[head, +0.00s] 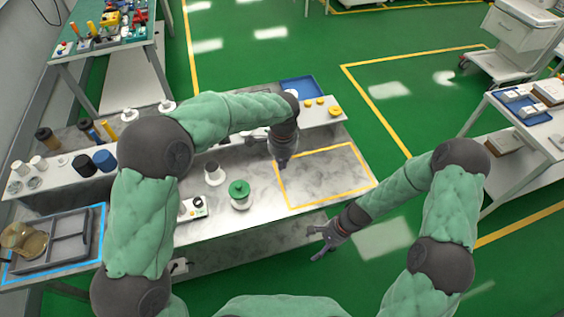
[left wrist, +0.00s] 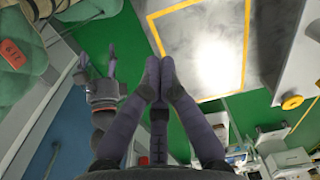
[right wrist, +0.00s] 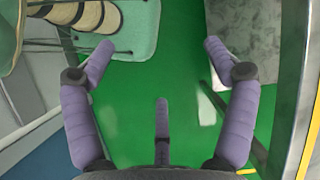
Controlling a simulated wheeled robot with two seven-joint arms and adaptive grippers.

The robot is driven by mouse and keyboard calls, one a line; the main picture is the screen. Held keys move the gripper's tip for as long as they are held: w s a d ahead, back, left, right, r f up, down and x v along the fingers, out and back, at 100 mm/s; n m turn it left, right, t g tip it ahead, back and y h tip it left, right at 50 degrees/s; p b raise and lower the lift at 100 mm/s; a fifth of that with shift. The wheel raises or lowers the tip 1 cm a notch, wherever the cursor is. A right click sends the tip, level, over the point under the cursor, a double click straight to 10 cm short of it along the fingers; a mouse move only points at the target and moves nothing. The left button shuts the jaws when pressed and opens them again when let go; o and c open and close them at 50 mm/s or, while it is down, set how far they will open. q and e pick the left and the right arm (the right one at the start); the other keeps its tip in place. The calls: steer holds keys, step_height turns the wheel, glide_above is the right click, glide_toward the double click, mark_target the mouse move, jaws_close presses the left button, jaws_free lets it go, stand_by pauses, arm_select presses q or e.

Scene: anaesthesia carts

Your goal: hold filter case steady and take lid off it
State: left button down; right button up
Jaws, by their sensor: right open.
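A round white case with a green knobbed lid (head: 239,190), which looks like the filter case, stands upright on the marble-topped table (head: 215,225). The lid sits on it. My left gripper (head: 283,163) is above the table, to the right of the case and apart from it. In the left wrist view its fingertips (left wrist: 160,62) are together with nothing between them. My right gripper (head: 318,243) is off the table's front right edge, lower in the head view. In the right wrist view its fingers (right wrist: 160,50) are wide apart and empty. Neither wrist view shows the case.
A yellow-outlined area (head: 325,175) on the table's right is empty. A small white item with a dark top (head: 214,173) stands behind the case, and a white box (head: 193,208) lies left. A grey compartment tray (head: 70,238) sits far left. A blue tray (head: 300,88) is behind.

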stand_by(0.5)
